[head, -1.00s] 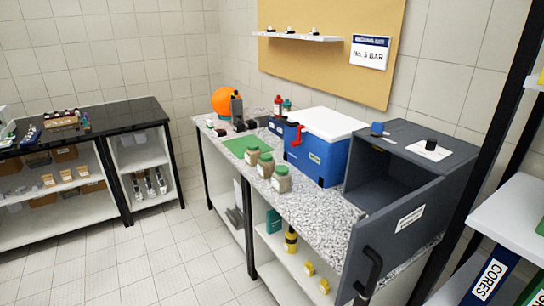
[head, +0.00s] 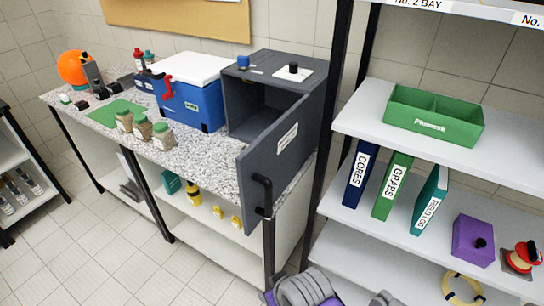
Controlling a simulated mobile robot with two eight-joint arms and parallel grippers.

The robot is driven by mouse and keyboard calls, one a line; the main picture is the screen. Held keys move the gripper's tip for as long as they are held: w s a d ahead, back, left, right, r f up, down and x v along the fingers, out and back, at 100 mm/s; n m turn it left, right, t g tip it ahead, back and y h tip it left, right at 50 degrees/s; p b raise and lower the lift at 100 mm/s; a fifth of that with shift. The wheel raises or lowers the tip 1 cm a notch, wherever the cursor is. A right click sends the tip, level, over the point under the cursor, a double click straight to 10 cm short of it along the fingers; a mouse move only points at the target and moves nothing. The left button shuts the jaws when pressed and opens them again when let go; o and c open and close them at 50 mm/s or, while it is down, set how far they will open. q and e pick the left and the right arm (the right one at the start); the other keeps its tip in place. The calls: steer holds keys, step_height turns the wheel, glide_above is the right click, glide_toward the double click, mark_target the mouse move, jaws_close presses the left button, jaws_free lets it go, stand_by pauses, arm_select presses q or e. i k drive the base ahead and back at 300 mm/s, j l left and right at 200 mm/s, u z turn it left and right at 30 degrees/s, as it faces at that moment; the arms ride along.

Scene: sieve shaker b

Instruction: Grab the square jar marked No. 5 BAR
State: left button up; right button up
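Three jars with green lids and tan contents stand in a row near the front edge of the speckled counter in the head view: a left jar (head: 124,121), a middle jar (head: 142,129) and a right jar (head: 163,137). Their labels are too small to read, and I cannot tell which is square or which is marked No. 5 BAR.
A blue cooler (head: 192,104) and a dark grey cabinet (head: 276,75) stand behind the jars. The cabinet's open door (head: 270,150) juts out over the counter's front. A white shelf unit (head: 375,130) stands at right. A purple-grey ribbed thing (head: 310,290) is cut off below.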

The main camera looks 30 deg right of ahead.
mark_target(142, 126)
steer(key=i+j+z, duration=0.3)
steer(key=i+j, duration=0.2)
steer(key=i+j+z, duration=0.15)
steer(key=j, duration=0.2)
steer(key=i+j+z, duration=0.3)
steer(key=i+j, duration=0.15)
steer(key=j, duration=0.25)
steer(key=i+j+z, duration=0.15)
steer(key=j, duration=0.2)
steer(key=i+j+z, duration=0.15)
steer(key=j, duration=0.25)
